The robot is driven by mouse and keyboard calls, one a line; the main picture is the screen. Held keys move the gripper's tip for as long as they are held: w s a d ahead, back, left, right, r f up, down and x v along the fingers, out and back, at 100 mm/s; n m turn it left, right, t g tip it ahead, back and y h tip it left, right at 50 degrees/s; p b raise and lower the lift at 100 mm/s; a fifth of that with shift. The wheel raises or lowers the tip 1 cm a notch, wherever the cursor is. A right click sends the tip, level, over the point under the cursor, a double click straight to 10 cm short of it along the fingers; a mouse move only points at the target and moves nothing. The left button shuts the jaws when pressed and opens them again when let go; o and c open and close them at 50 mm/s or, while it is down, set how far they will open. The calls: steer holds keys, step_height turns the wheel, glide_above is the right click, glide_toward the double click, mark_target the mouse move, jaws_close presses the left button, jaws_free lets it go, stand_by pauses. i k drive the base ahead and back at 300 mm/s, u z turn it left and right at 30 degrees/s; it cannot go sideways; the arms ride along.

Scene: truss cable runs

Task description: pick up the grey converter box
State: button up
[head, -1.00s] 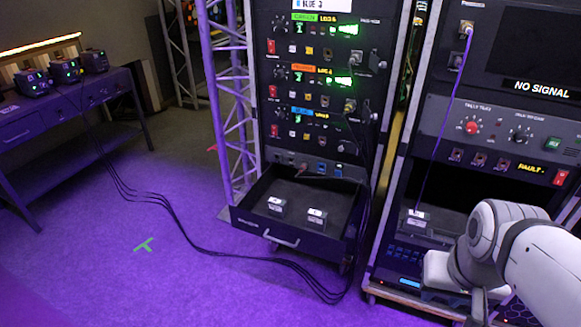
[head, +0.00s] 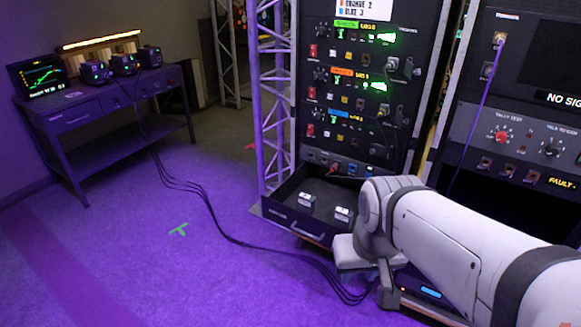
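Two small boxes with pale tops sit apart in the open drawer (head: 283,213) of the middle rack: a left box (head: 307,201) and a right box (head: 342,216). They look alike at this size, and I cannot tell which, if either, is the grey converter box. The box at the foot of the purple cable is hidden behind my arm. My gripper (head: 386,290) is at the lower end of my white arm, in front of the racks and below the drawer's right side.
Black cables (head: 217,224) run across the purple floor from the desk (head: 107,103) at the left toward the racks. A purple cable (head: 478,107) hangs down the right rack. A lattice truss (head: 273,100) stands left of the middle rack. The floor at lower left is clear.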

mark_target(306, 202)
steer(key=u, duration=0.05)
steer(key=k, duration=0.4)
steer(key=u, duration=0.55)
steer(key=i, duration=2.05)
steer(key=z, duration=0.55)
steer(key=k, duration=0.75)
steer(key=z, duration=0.2)
steer(key=i, duration=0.85)
steer(key=u, duration=0.05)
